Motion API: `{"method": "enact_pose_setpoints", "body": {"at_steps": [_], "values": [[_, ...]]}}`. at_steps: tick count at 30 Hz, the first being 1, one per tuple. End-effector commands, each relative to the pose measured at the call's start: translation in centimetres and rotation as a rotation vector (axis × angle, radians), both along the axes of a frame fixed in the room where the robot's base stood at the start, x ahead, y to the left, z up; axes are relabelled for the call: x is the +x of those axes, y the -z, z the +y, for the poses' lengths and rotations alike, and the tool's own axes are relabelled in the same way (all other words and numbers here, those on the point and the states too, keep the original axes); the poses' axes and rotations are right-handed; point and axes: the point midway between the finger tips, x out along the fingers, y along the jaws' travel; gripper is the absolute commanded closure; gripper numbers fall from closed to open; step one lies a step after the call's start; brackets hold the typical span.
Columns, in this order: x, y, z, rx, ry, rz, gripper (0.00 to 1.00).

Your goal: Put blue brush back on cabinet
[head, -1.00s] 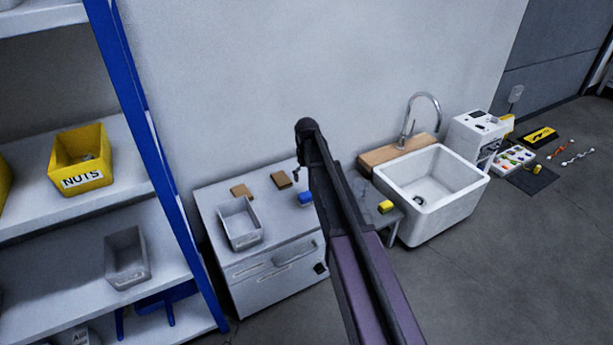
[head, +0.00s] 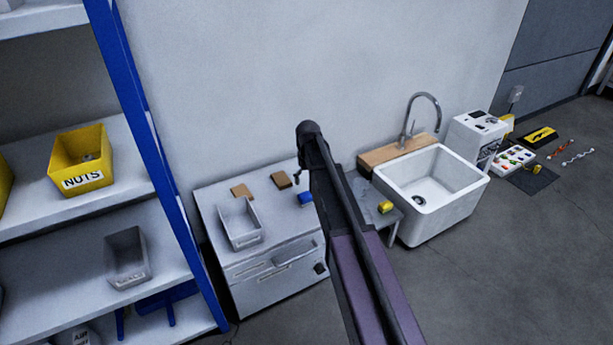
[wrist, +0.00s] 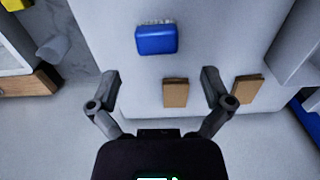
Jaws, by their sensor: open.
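The blue brush (wrist: 157,39) lies on the white cabinet top (wrist: 205,65) in the wrist view, with its pale bristles showing along its far edge. In the head view the blue brush (head: 306,199) is on the right part of the cabinet (head: 277,241), close beside my arm. My gripper (wrist: 161,76) is open and empty in the wrist view. Its fingers are spread, and the brush appears beyond the fingertips, apart from them. In the head view my arm hides part of the cabinet's right side, and my fingers are not clearly seen.
Two brown blocks (head: 281,180) (head: 241,191) and a grey bin (head: 240,223) share the cabinet top. A yellow item (head: 385,207) sits on a low grey table to the right, near the white sink (head: 432,190). A shelf with bins (head: 82,158) stands left.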

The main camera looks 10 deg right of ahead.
Motion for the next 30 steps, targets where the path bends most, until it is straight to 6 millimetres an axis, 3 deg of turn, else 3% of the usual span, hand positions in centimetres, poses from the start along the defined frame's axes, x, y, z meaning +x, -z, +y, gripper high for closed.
{"method": "enact_pose_setpoints", "body": {"at_steps": [18,24,30], "values": [[-21.3,0.0,0.0,0.002,0.218,0.001,0.00],[-25.9,0.0,0.1,0.002,0.273,0.001,0.00],[-27.3,0.0,0.1,0.002,0.293,0.001,0.00]]}}
